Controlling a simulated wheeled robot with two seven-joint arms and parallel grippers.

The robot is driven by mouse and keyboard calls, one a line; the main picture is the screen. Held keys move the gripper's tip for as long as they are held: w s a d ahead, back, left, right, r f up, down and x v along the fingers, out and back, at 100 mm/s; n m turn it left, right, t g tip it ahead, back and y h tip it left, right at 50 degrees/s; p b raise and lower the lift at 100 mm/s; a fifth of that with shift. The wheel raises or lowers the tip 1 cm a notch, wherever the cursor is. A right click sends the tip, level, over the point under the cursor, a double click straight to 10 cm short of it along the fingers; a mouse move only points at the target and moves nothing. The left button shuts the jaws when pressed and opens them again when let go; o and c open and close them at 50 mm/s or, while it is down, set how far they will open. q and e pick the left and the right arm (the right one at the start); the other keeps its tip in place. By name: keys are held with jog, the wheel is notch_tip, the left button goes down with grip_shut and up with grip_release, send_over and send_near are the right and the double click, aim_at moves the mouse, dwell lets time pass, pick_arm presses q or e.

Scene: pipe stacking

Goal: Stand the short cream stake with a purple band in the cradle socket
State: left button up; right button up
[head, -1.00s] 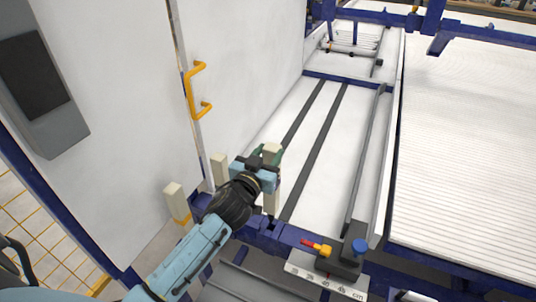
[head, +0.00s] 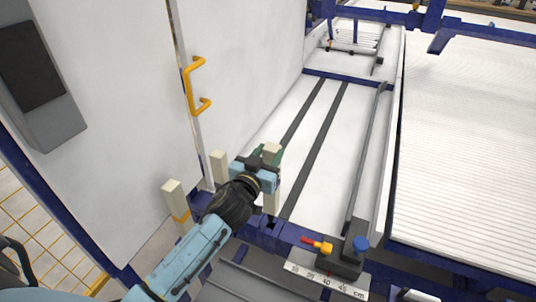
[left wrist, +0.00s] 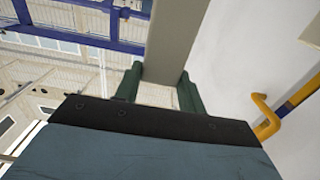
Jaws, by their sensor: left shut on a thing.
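My left gripper (head: 267,162) is shut on a cream stake (head: 271,203), which stands about upright, its top showing just above the fingers. In the left wrist view the same stake (left wrist: 167,45) is clasped between two dark green fingers (left wrist: 160,90). No purple band shows on it; the gripper may hide it. The stake's lower end is over or at the blue front beam (head: 285,236), near a small dark opening; I cannot tell whether it is inside. My right gripper is not in view.
Two other cream stakes stand left of my gripper: one with an orange band (head: 176,200) and one plainer stake (head: 219,167). A white panel with a yellow handle (head: 190,88) rises behind. A ruler and clamp block (head: 342,250) lie to the right.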

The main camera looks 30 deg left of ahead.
aim_at(269, 162)
pick_arm(q)
jog(key=shift+f, duration=0.4)
dwell(0.3)
dwell(0.4)
jog(key=shift+f+b, duration=0.9)
jog(key=shift+f, duration=0.2)
jog(key=shift+f+b, duration=0.95)
jog(key=shift+f, duration=0.35)
notch_tip(269, 162, down, 2)
jog(key=shift+f+b, duration=0.1)
jog(key=shift+b, duration=0.85)
